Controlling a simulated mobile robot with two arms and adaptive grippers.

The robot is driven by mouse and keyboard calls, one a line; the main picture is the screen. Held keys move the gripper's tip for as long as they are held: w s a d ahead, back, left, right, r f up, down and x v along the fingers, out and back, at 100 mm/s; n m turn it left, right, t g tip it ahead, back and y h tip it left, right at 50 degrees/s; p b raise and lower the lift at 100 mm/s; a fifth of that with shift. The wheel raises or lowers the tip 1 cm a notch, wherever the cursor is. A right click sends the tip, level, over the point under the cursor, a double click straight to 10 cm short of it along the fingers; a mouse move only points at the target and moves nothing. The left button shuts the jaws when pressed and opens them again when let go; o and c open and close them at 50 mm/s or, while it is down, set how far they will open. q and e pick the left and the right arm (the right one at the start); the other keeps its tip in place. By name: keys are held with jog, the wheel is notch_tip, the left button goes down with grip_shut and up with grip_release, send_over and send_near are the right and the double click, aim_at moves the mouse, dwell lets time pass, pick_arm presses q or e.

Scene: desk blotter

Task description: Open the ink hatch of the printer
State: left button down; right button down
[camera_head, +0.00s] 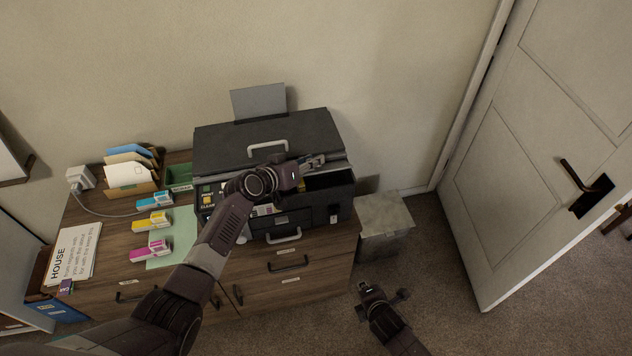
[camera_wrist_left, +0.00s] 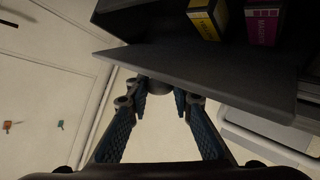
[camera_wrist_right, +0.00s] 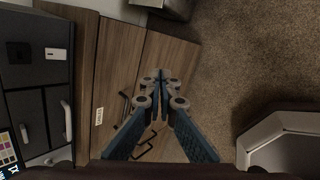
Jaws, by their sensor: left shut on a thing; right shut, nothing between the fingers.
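The black printer (camera_head: 330,203) stands on the wooden cabinet. Its ink hatch (camera_head: 335,158) is raised at the front right, with a dark opening below it. A yellow cartridge (camera_wrist_left: 208,18) and a magenta cartridge (camera_wrist_left: 263,22) show inside in the left wrist view. The hatch also shows there as a dark grey panel (camera_wrist_left: 215,75). My left gripper (camera_head: 318,160) is shut on the ink hatch at its edge; the exact contact is partly hidden. My right gripper (camera_head: 368,288) is shut and empty, low in front of the cabinet, away from the printer. It also shows in the right wrist view (camera_wrist_right: 163,78).
A grey bin (camera_head: 385,225) stands right of the cabinet. A white door (camera_head: 530,150) is at the right. The carpet between has free room.

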jog(key=w+a+r+n+t+y, duration=0.15)
jog(key=w+a+r+n, duration=0.3)
jog(key=r, duration=0.45)
jog(key=w+a+r+n+t, duration=0.2)
jog(key=w+a+r+n, duration=0.15)
jog(key=r+n, duration=0.4)
jog(key=w+a+r+n+t+y, duration=0.1)
jog(key=w+a+r+n+t, duration=0.25)
jog(key=r, duration=0.65)
jog(key=shift+g, duration=0.8)
jog(key=x, duration=0.6)
jog(key=a+x, duration=0.1)
jog(key=x, duration=0.2)
jog(key=shift+w+a, duration=0.15)
jog(key=shift+a, duration=0.05)
